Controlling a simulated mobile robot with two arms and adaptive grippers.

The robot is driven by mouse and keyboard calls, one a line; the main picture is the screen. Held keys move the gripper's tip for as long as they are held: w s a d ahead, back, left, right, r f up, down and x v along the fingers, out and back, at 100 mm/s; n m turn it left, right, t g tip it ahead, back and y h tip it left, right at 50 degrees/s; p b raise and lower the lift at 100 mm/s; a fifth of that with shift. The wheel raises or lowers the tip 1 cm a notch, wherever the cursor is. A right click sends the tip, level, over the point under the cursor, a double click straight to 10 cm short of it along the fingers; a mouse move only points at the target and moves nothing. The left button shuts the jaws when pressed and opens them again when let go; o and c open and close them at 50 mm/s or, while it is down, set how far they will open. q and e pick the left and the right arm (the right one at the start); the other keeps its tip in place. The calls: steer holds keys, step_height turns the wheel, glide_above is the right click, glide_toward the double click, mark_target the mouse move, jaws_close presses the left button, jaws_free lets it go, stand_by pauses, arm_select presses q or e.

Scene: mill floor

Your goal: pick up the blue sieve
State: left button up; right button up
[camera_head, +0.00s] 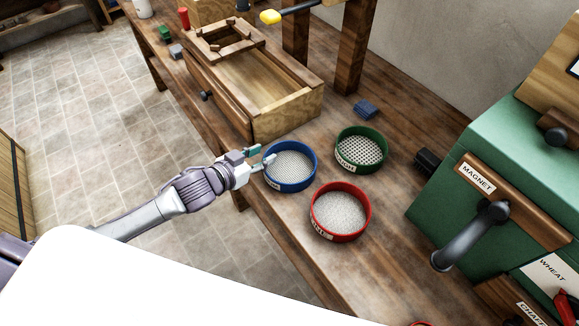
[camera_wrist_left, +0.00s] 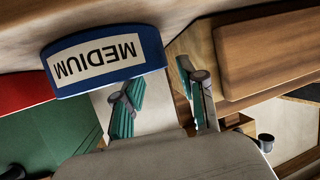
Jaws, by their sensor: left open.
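The blue sieve (camera_head: 296,188) sits upright on the wooden bench, with a pale mesh inside its round rim. In the left wrist view the blue sieve (camera_wrist_left: 155,47) shows its wall with an upside-down "MEDIUM" label. My left gripper (camera_head: 262,156) is open at the sieve's left rim. One fingertip appears to overlap the rim; I cannot tell whether it touches. In the wrist view the fingers of my left gripper (camera_wrist_left: 165,92) are apart with nothing between them, and the sieve is at upper left. My right gripper is not in view.
A red sieve (camera_head: 341,236) and a green sieve (camera_head: 362,170) stand close beside the blue one. A wooden drawer box (camera_head: 288,117) is behind it on the bench (camera_head: 400,115). A green machine (camera_head: 465,190) with a "MAGNET" label stands at right.

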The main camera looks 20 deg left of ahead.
mark_target(276, 147)
arm_select(q)
steer(key=x, duration=0.5)
steer(key=shift+a, duration=0.1)
jaws_close()
